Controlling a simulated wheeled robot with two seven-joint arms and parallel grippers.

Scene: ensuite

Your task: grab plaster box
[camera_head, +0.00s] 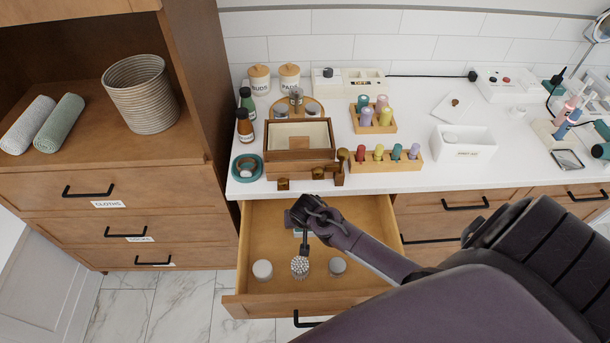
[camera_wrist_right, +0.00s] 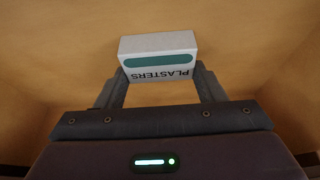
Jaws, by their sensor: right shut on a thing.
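The plaster box (camera_wrist_right: 158,55) is white with a teal band and the word PLASTERS, upside down in the right wrist view. My right gripper (camera_wrist_right: 160,82) is shut on it, with one finger at each side of the box. In the head view, my right gripper (camera_head: 304,238) reaches down into the open drawer (camera_head: 364,210), and most of the box is hidden behind it. I cannot tell whether the box still touches the drawer floor. My left gripper is not in view.
The drawer also holds a white-topped jar (camera_head: 262,270), a container of cotton swabs (camera_head: 300,267) and a grey-topped jar (camera_head: 337,266) near its front. Above, the counter (camera_head: 410,115) carries a wooden box (camera_head: 299,140) and bottle racks (camera_head: 385,160) near its edge.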

